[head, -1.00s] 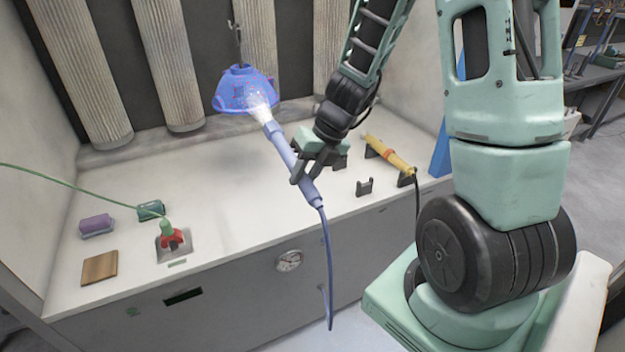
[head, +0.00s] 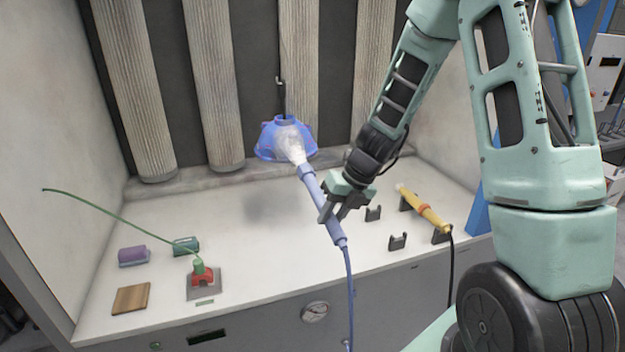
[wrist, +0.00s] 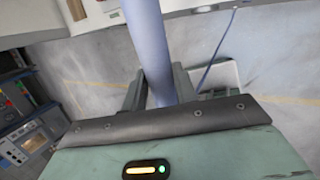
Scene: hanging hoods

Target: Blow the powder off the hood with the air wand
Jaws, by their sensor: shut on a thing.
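The blue hood (head: 268,142) hangs from a dark hook (head: 281,92) above the bench in the head view. A whitish, misty spray or powder covers its middle at the wand's tip. The blue air wand (head: 316,192) points up and left, its pale nozzle close to the hood; I cannot tell if they touch. My gripper (head: 332,213) is shut on the wand's lower body. The wand (wrist: 148,45) also stands between the fingers in the wrist view. Its hose (head: 350,285) hangs down over the bench's front edge. The hood is not in the wrist view.
A yellow tool (head: 424,207) rests in a holder at the right, with empty dark brackets (head: 397,242) beside it. The bench middle is clear.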

